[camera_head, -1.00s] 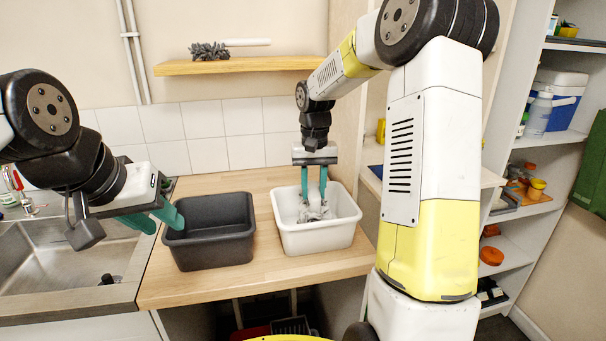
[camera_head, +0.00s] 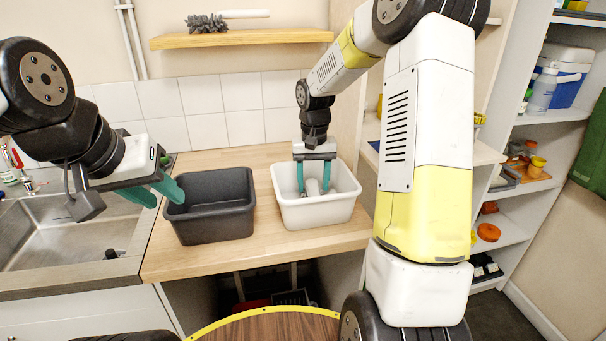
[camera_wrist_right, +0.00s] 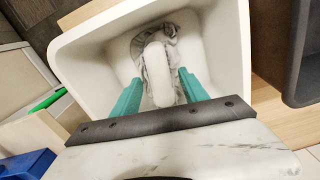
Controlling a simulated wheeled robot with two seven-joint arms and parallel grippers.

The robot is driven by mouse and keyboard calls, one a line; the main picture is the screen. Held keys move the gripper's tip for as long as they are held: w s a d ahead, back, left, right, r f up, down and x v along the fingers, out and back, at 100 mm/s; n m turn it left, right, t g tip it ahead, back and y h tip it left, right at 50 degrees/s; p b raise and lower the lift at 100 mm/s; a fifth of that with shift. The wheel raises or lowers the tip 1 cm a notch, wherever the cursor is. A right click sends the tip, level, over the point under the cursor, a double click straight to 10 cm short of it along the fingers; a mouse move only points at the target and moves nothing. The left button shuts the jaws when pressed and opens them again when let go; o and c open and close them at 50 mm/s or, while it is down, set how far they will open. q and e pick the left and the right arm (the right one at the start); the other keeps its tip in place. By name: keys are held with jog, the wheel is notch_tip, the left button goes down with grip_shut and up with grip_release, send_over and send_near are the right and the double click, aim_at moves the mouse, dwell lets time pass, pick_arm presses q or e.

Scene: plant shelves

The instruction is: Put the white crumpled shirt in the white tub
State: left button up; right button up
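The white tub (camera_head: 318,213) stands on the wooden counter, right of a dark grey tub. In the right wrist view, crumpled grey-white cloth (camera_wrist_right: 142,46) lies on the floor of the white tub (camera_wrist_right: 88,58). A smooth white elongated piece (camera_wrist_right: 157,72) lies over it; I cannot tell whether it is part of the shirt. My right gripper (camera_head: 313,188) reaches down into the white tub. Its green fingers are apart on either side of the white piece, with gaps visible in the wrist view (camera_wrist_right: 160,80). My left gripper (camera_head: 168,200) is open and empty beside the dark tub.
The dark grey tub (camera_head: 211,222) looks empty. A sink (camera_head: 62,232) is at the left. A wooden wall shelf (camera_head: 240,39) holds a grey spiky item. Shelves with a blue and white cooler (camera_head: 561,78) stand at the right. The counter's front strip is clear.

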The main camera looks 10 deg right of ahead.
jog(key=shift+r, duration=0.1)
notch_tip(320, 180, up, 7)
jog(key=s+a+r+n+t, duration=0.1)
jog(key=s+r+t, duration=0.2)
jog(key=s+r, duration=0.75)
jog(key=s+a+t+y, duration=0.1)
jog(key=s+t+y, duration=0.1)
jog(key=s, duration=1.1)
jog(key=shift+s+f+n+t, duration=0.3)
jog(key=shift+f+n+t, duration=0.15)
jog(key=shift+t, duration=0.15)
